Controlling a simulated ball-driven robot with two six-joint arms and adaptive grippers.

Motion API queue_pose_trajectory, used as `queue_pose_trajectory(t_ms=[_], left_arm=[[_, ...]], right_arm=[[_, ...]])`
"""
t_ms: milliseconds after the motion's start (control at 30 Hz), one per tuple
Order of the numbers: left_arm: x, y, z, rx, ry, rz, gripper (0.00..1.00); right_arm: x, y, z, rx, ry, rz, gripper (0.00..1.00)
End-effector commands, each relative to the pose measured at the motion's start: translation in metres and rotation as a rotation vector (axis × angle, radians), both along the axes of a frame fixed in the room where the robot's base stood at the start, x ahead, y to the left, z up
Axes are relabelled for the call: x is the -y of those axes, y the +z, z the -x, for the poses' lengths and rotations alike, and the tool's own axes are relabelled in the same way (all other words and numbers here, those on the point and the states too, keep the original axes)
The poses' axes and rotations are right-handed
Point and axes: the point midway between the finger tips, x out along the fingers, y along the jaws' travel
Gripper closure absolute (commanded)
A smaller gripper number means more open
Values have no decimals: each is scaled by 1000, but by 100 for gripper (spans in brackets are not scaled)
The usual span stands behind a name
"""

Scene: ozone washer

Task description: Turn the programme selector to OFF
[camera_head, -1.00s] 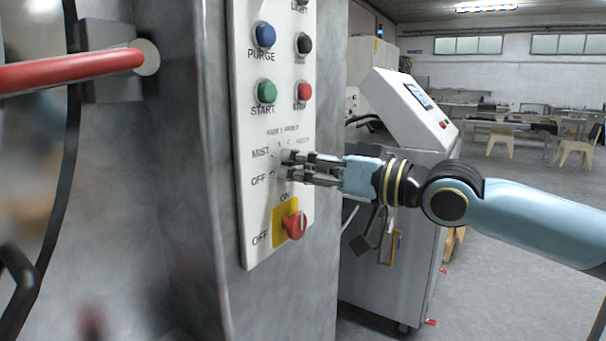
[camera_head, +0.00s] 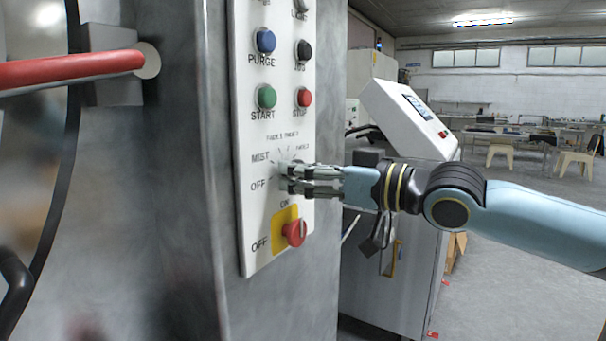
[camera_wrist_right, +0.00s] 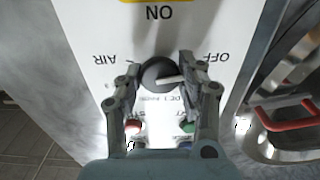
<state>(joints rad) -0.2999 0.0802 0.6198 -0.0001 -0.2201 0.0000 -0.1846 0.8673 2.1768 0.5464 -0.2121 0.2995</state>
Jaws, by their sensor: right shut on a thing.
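The programme selector is a dark round knob (camera_wrist_right: 158,74) with a white pointer line, on a white control panel (camera_head: 262,220). In the right wrist view the labels are upside down, with OFF at upper right and AIR at upper left. The pointer points right, slightly below the OFF label. In the head view the knob is mostly hidden by my right gripper (camera_head: 287,180). The right gripper is shut on the knob, with one finger (camera_wrist_right: 130,100) on its left and one on its right in the wrist view. My left gripper is out of view.
A red rotary switch (camera_head: 294,233) on a yellow plate is just below. Green START (camera_head: 267,96) and red STOP (camera_head: 304,97) buttons are above. A red handle bar (camera_head: 70,72) juts out at left. A white console machine (camera_head: 400,115) stands behind my right arm.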

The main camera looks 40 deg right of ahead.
Motion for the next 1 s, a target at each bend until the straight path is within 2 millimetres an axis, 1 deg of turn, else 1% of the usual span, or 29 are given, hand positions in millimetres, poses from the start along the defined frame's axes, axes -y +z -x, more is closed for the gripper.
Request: queue_pose_trajectory(t_ms=[133,167,300,333,800,867,933,967,1000], left_arm=[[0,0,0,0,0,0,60],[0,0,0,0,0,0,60],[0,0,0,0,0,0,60],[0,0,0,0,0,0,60],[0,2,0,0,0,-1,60],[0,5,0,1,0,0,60],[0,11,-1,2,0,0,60],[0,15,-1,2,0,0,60],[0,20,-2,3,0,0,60]], right_arm=[[0,-2,0,-5,-1,1,94],[1,-2,0,-5,-1,1,58],[0,-2,0,-4,-1,1,40],[0,-1,0,-3,-1,0,38],[0,0,0,-9,0,-19,38],[0,1,0,-27,-1,-63,38],[0,3,0,-68,-1,-162,38],[0,3,0,-92,-1,-222,38],[0,4,0,-132,-2,-317,38]])
